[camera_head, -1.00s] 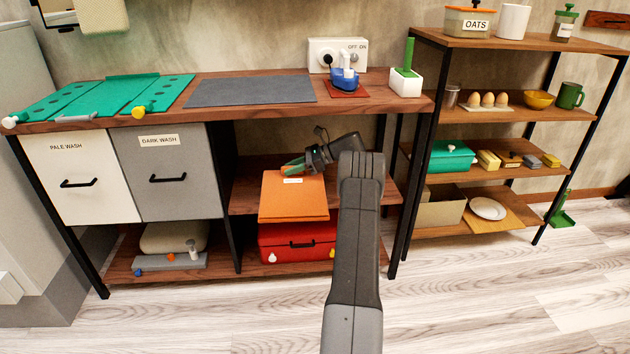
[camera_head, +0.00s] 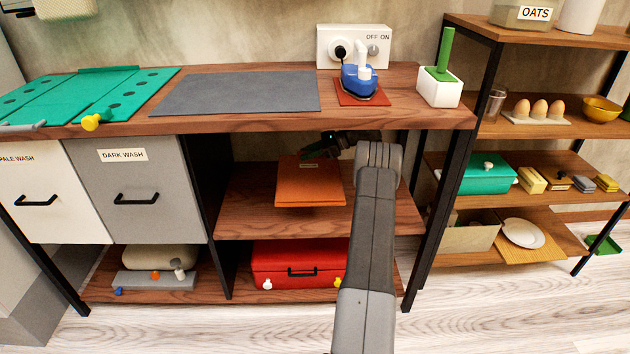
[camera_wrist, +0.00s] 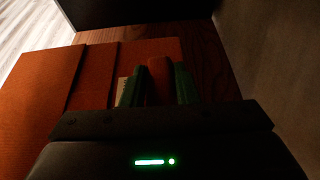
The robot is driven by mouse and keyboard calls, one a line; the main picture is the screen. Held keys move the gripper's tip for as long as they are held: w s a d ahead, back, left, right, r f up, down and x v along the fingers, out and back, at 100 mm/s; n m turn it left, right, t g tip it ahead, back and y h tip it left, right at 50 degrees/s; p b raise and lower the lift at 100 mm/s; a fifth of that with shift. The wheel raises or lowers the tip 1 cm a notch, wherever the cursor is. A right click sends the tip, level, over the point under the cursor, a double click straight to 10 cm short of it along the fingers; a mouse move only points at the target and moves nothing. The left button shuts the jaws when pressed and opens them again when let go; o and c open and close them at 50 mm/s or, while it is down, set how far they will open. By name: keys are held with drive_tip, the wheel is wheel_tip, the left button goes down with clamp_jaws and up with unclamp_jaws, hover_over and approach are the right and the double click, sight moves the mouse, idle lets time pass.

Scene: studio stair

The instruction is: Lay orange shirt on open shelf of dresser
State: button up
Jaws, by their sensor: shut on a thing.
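The folded orange shirt (camera_head: 310,190) is at the dresser's open shelf (camera_head: 245,215), below the worktop, with a small pale label near its back edge. In the wrist view the shirt (camera_wrist: 40,95) spreads to the left, with brown shelf wood (camera_wrist: 200,50) beyond and to the right. My gripper (camera_head: 318,152) reaches in under the worktop from the right. Its green fingertips (camera_wrist: 158,85) are shut on a fold of the shirt at its back part. The shirt looks level, on or just above the shelf boards; I cannot tell whether it touches them.
The worktop (camera_head: 230,125) overhead holds a grey mat, a blue iron (camera_head: 360,80) and a white holder with a green handle. A dark upright panel (camera_head: 207,190) bounds the shelf on the left. A red case (camera_head: 300,265) is below. Bare shelf shows left of the shirt.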

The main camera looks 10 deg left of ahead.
sight(329, 166)
wheel_tip(329, 166, down, 8)
drive_tip(key=shift+f+b, duration=0.15)
drive_tip(key=shift+b, duration=1.1)
drive_tip(key=shift+f, duration=0.15)
drive_tip(key=o, duration=1.1)
drive_tip(key=shift+c, duration=0.2)
drive_tip(key=shift+r, duration=0.25)
drive_tip(key=p+v, duration=0.2)
drive_tip(key=v, duration=0.5)
drive_tip(key=shift+d, duration=0.25)
